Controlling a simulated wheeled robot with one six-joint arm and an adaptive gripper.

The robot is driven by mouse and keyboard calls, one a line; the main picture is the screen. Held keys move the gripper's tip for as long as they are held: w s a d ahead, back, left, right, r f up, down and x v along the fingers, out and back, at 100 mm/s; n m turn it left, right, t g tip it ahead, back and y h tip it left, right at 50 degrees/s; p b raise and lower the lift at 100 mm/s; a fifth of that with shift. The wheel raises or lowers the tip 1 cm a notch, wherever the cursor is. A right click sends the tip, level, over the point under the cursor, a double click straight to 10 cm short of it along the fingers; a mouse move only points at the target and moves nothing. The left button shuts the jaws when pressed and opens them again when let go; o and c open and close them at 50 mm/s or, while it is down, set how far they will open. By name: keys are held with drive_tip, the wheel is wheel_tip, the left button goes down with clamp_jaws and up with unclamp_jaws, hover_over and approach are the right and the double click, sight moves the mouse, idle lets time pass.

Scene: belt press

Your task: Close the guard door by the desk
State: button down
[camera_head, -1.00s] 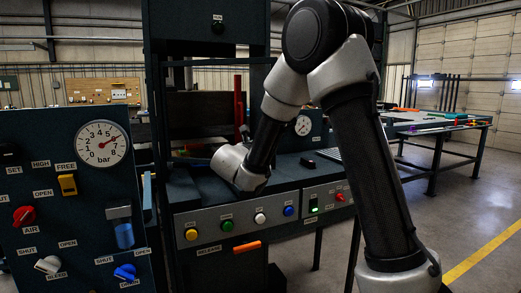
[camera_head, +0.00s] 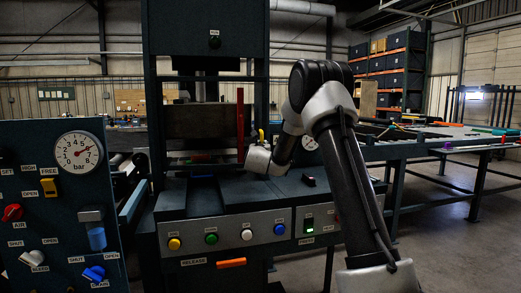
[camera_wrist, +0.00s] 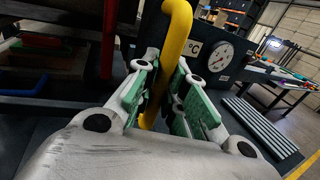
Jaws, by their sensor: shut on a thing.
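A yellow bar handle (camera_wrist: 175,45) stands upright between the green-padded fingers of my gripper (camera_wrist: 160,98) in the wrist view. The fingers are shut on it. In the head view the top of the handle (camera_head: 261,134) shows just above my gripper (camera_head: 258,148), at the right side of the press opening. A red upright bar (camera_head: 240,125) stands just left of it, and also shows in the wrist view (camera_wrist: 109,40). The guard door panel itself cannot be made out clearly.
A control panel with a bar gauge (camera_head: 77,152) stands at the left. The press desk (camera_head: 225,230) carries coloured buttons and an orange release handle (camera_head: 231,263). A table with long coloured items (camera_head: 440,146) stands at the right. Floor is open at lower right.

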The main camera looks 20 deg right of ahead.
drive_tip(key=shift+d, duration=0.1)
drive_tip(key=c, duration=1.7)
unclamp_jaws()
drive_tip(key=shift+v, duration=6.05)
drive_tip(key=shift+c, duration=0.6)
